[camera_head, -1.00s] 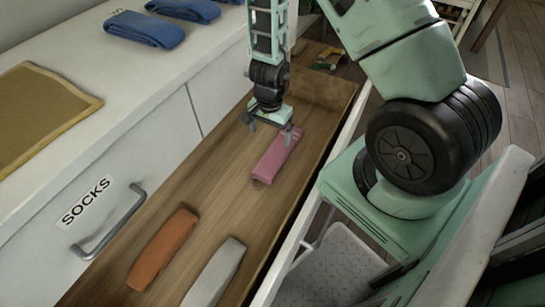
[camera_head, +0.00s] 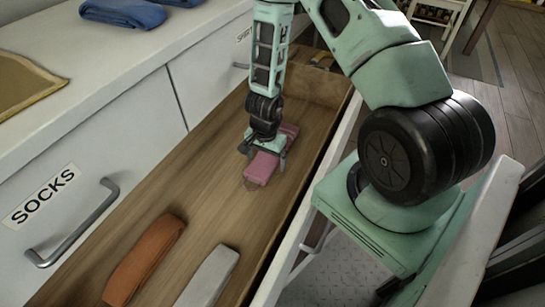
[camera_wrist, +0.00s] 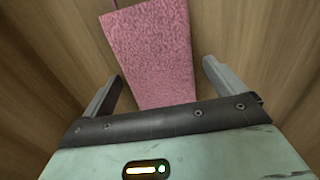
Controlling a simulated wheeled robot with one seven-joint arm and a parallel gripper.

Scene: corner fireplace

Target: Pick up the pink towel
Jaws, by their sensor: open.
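The pink towel (camera_head: 262,167) lies folded on the wooden floor of an open drawer (camera_head: 190,190). My gripper (camera_head: 264,155) is low over the towel, pointing down, and covers its middle part in the head view. In the wrist view the towel (camera_wrist: 153,55) runs between the two open fingers of my gripper (camera_wrist: 160,85), one finger on each side. The fingers stand apart from the towel's edges there. The towel's near end is hidden behind the gripper body in the wrist view.
An orange towel (camera_head: 145,258) and a grey towel (camera_head: 208,278) lie nearer in the same drawer. Blue towels (camera_head: 125,12) and a mustard cloth (camera_head: 22,84) rest on the white counter at left. A closed drawer labelled SOCKS has a metal handle (camera_head: 78,230). Bare drawer floor lies left of the pink towel.

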